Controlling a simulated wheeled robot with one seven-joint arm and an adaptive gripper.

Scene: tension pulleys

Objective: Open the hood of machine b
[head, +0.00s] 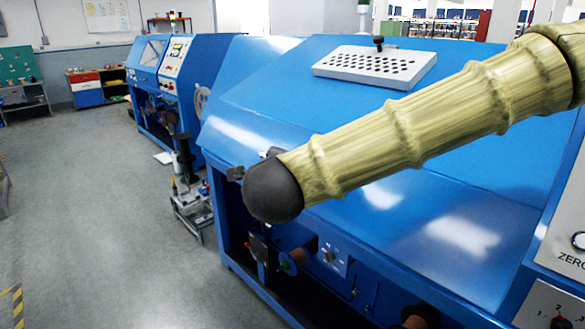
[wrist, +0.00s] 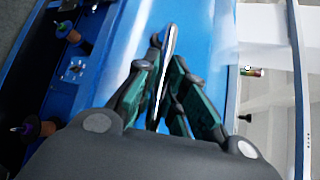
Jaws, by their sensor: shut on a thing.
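The large blue machine in front of me has a wide sloping blue hood (head: 440,215), which looks lowered. I see no label naming this machine. In the wrist view, my gripper (wrist: 165,62) has its dark green-and-black fingers closed from both sides on a thin, shiny bar (wrist: 168,45), seemingly the hood's handle. The blue hood surface (wrist: 205,40) lies behind the fingers. In the head view, my tan-sleeved arm crosses in front of the hood, and its dark rounded joint hides most of the gripper and the grasp.
A perforated grey plate (head: 375,66) lies on top of the machine. A second blue machine (head: 160,75) stands further back left. A small metal stand (head: 193,207) is beside the near machine's left end. The grey floor (head: 90,200) at left is mostly clear.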

